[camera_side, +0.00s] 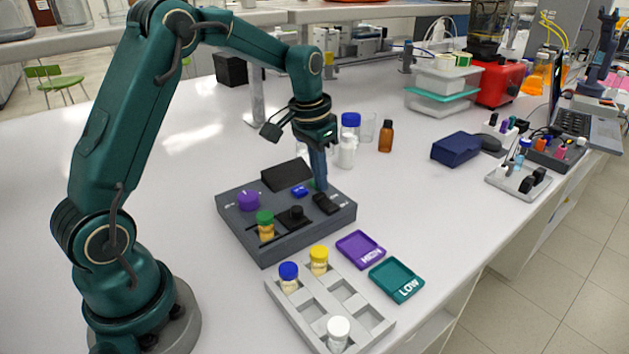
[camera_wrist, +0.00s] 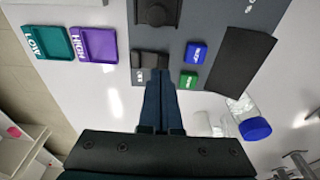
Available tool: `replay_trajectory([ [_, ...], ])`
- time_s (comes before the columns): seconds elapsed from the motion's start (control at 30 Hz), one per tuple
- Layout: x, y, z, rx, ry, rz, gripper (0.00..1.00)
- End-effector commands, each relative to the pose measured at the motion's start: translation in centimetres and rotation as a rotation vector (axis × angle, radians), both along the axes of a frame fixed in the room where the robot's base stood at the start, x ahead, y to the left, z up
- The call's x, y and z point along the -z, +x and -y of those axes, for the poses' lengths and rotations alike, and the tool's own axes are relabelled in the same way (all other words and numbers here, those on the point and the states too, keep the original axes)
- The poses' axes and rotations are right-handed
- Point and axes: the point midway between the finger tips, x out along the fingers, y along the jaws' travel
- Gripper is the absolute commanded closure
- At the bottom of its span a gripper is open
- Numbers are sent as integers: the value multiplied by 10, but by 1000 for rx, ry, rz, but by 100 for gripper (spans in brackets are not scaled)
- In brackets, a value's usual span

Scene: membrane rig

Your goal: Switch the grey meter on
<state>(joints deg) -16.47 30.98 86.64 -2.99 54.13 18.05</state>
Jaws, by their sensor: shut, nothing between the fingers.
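The grey meter (camera_side: 245,228) sits on the bench, with a dark, blank screen (camera_side: 287,174) on its back edge. A black rocker switch (camera_side: 327,204) is on its right side; it also shows in the wrist view (camera_wrist: 150,59). My gripper (camera_side: 321,188) points down, shut and empty, with its fingertips right at the rocker's edge; I cannot tell whether they touch it. A blue button (camera_wrist: 196,53) and a green button (camera_wrist: 188,80) are beside the fingertips. A purple knob (camera_side: 248,200), a black slotted part (camera_side: 296,215) and a green-capped vial (camera_side: 266,226) are on the meter.
A grey rack (camera_side: 375,325) in front holds blue-, yellow- and white-capped vials. Purple HIGH (camera_side: 361,250) and teal LOW (camera_side: 397,280) trays lie right of the meter. Bottles, including a brown one (camera_side: 386,136), stand behind it. The bench between them and the trays is clear.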

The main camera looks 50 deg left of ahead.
Motion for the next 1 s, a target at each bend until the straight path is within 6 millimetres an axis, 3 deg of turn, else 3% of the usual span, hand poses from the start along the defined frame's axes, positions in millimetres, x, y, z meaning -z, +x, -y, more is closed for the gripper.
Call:
replay_trajectory([
  [1.0, 15, 0, 0, 0, -1, -1, 100],
])
